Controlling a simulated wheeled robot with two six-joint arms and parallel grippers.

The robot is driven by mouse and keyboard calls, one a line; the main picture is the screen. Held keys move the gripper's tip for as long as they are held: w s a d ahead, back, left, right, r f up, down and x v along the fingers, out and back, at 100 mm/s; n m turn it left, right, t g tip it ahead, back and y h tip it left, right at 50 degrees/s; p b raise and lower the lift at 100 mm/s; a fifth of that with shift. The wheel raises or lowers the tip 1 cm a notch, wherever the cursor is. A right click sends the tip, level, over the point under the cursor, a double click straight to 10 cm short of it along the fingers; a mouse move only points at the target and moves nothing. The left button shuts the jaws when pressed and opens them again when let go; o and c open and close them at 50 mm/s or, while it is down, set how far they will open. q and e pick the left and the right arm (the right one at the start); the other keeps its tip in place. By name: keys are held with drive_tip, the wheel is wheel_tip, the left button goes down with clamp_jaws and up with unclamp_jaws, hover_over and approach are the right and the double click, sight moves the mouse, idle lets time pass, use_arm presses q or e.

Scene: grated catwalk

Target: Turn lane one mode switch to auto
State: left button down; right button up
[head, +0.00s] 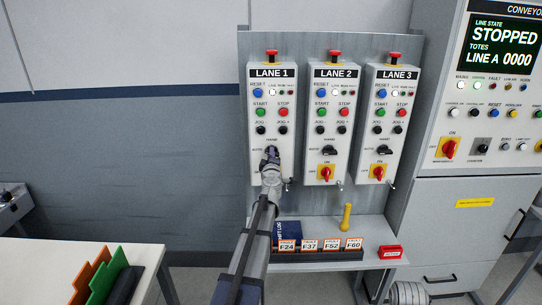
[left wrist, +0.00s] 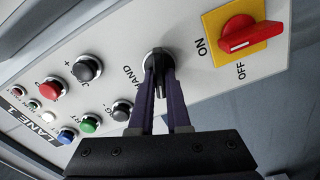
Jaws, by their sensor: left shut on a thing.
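The grey lane 1 box (head: 288,165) is the leftmost of three on the upright panel. My left gripper (head: 270,158) is at its lower part and covers the mode switch in the head view. In the left wrist view, the black mode switch knob (left wrist: 155,56) is between the two dark fingers of my left gripper (left wrist: 159,76), which are shut on it. The word HAND shows beside the knob. Other position labels near it are hidden by the gripper, and I cannot tell exactly where the knob points. My right gripper is not in view.
A red isolator switch on a yellow plate (left wrist: 252,36) is close beside the knob. Lane 1 push buttons (left wrist: 89,68) are on the other side. The lane 2 box (head: 345,120) stands close right. A shelf below holds fault cards (head: 310,247) and a yellow-handled thing (head: 347,216).

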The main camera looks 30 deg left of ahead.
use_arm(q)
drive_tip(key=shift+f+n, duration=0.1)
drive_tip(key=shift+n, duration=1.9)
drive_tip(key=c, duration=0.9)
unclamp_jaws()
drive_tip(key=v, duration=0.8)
drive_tip(key=shift+w, duration=0.1)
